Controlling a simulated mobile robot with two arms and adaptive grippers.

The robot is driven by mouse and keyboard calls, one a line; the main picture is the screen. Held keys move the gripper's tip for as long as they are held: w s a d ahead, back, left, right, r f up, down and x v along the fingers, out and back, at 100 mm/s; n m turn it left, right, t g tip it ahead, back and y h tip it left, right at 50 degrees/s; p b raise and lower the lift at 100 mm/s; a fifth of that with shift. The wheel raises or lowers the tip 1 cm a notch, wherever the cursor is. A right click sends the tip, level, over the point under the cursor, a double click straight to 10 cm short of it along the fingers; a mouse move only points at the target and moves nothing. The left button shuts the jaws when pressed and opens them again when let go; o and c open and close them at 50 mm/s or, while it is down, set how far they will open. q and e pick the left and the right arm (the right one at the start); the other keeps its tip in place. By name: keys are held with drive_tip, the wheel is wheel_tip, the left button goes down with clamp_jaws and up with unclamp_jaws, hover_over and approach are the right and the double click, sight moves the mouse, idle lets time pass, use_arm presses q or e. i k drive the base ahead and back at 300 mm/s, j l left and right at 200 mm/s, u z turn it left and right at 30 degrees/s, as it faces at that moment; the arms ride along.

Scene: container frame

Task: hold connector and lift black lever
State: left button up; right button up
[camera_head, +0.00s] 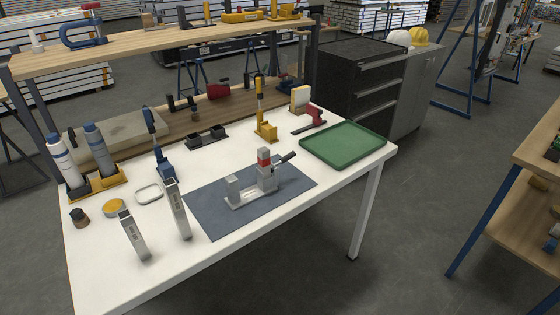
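A light grey metal connector (250,197) lies on a dark blue-grey mat (209,207) near the front middle of the white table. It has a low block at its left end and a taller upright at its right end. A red piece (264,155) sits on top of the upright. A black lever (286,158) sticks out from the upright toward the right and slants slightly upward. Nothing touches the connector or lever.
A yellow clamp (265,121) stands behind the mat. Bottles (98,146) stand at the left.

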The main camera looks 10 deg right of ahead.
sight(288, 156)
drive_tip(key=i+l+u, duration=0.3)
drive_tip(key=l, duration=0.3)
drive_tip(key=l+u, duration=0.3)
drive_tip(key=l, duration=0.25)
drive_tip(key=l+u, duration=0.3)
drive_tip(key=l, duration=0.35)
